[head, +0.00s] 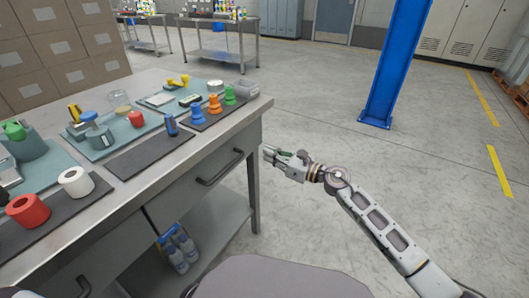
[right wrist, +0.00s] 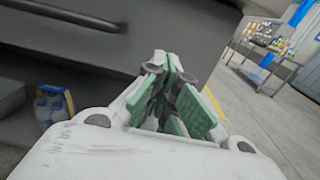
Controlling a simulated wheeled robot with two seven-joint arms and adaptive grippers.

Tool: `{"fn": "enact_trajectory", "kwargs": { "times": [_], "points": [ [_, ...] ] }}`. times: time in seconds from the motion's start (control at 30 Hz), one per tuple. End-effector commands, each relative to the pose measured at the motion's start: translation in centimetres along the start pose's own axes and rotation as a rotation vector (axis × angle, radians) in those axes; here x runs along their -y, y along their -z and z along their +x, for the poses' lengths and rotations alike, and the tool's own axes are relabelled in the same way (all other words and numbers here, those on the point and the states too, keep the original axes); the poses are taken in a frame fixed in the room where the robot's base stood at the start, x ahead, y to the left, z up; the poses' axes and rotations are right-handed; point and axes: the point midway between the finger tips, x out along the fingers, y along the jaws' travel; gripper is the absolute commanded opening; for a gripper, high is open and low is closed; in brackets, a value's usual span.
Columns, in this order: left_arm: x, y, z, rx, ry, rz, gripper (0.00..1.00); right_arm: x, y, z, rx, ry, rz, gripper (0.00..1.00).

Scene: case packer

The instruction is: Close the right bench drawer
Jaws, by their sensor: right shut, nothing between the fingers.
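The right bench drawer (head: 195,190) is a grey front with a dark bar handle (head: 220,168), below the worktop at the bench's right end. It looks about level with the bench front; I cannot tell whether a small gap is left. My right gripper (head: 270,153) is shut and empty, its tips pointing left, just right of the bench's end in the head view. In the right wrist view, the closed green-padded fingers (right wrist: 167,65) point toward the grey front, with the dark handle (right wrist: 65,12) at upper left. Contact cannot be told. My left gripper is not in view.
The worktop (head: 258,106) carries mats and trays with coloured parts. Blue-capped bottles (head: 178,248) stand on the lower shelf. Another drawer handle (head: 83,287) shows at lower left. A blue post (head: 395,60) stands farther back.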

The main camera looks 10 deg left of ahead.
Motion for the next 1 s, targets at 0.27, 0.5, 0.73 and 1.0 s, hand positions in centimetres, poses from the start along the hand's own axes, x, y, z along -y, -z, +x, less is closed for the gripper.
{"fn": "enact_trajectory", "kwargs": {
  "times": [0.27, 0.5, 0.73, 1.0],
  "points": [
    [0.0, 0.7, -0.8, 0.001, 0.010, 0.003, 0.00, 0.0, 0.0, -3.5, -0.002, 0.002, 0.001, 0.00],
    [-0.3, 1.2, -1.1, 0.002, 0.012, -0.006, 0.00, 0.0, 0.0, -5.9, -0.001, 0.001, 0.001, 0.00],
    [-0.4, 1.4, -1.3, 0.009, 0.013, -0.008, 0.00, 0.0, 0.0, -6.7, -0.001, 0.000, 0.000, 0.00],
    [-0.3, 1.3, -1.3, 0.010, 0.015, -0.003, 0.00, 0.0, 0.0, -6.7, -0.001, 0.000, 0.000, 0.00]
  ]
}}
